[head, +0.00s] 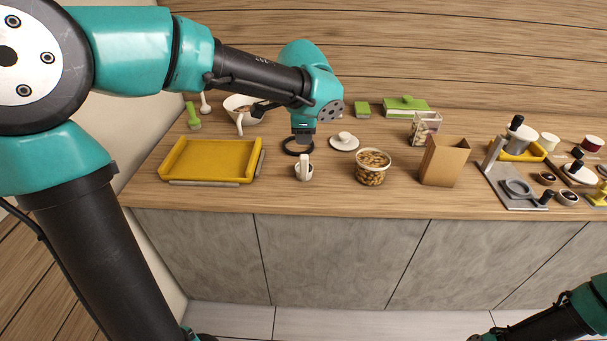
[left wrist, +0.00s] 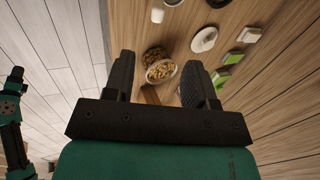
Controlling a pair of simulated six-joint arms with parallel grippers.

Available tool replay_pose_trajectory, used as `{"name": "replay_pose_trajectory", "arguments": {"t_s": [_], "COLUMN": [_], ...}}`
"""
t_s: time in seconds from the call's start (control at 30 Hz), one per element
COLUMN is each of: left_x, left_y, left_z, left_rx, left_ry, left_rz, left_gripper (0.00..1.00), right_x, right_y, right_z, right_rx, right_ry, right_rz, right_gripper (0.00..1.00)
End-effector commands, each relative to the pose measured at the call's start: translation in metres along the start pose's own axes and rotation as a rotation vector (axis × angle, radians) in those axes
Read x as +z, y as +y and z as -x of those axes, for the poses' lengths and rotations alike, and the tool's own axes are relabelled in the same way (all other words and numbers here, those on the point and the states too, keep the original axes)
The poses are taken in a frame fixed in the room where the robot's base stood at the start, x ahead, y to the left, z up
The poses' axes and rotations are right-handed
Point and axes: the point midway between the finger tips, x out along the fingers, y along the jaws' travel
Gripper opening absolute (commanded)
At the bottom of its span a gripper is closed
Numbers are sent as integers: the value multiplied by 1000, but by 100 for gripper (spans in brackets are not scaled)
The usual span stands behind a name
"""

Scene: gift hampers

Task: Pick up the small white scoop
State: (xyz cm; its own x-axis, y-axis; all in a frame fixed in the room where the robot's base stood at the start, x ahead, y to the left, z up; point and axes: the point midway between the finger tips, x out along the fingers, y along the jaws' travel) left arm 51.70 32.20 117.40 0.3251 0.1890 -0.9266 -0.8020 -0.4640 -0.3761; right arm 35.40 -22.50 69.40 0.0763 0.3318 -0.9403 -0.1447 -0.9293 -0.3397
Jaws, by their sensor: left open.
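A small white cup-shaped piece with an upright handle, which looks like the scoop (head: 304,172), stands near the counter's front edge, right of the yellow tray. My left gripper (head: 303,138) hangs above and behind it, over a black ring (head: 297,147), apart from the scoop. In the left wrist view my left gripper (left wrist: 160,78) has its two fingers wide apart with nothing held. A white piece at the top of that view (left wrist: 157,15) may be the scoop. My right arm shows only in part; I cannot make out its gripper.
A tub of nuts (head: 373,169) stands right of the scoop, with a cardboard box (head: 443,162) beyond. A white knobbed lid (head: 344,142) lies behind. A yellow tray (head: 208,178) and a white bowl (head: 240,107) are to the left. Bare counter surrounds the scoop.

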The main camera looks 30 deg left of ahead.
Motion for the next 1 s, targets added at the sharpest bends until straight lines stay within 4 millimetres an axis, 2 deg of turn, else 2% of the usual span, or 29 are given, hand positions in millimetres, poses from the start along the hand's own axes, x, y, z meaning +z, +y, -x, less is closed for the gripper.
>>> {"name": "replay_pose_trajectory", "arguments": {"t_s": [0.6,0.73,1.0], "left_x": [1,0,0], "left_y": [1,1,1], "left_z": [-102,-111,-112], "left_rx": [4,3,1], "left_ry": [-1,0,1], "left_rz": [1,0,0], "left_gripper": [51,51,51], "right_x": [0,0,0], "right_y": [0,0,0], "right_z": [0,0,0], "right_rx": [0,0,0], "right_ry": [0,0,0], "right_rz": [0,0,0], "right_gripper": [43,43,43]}}
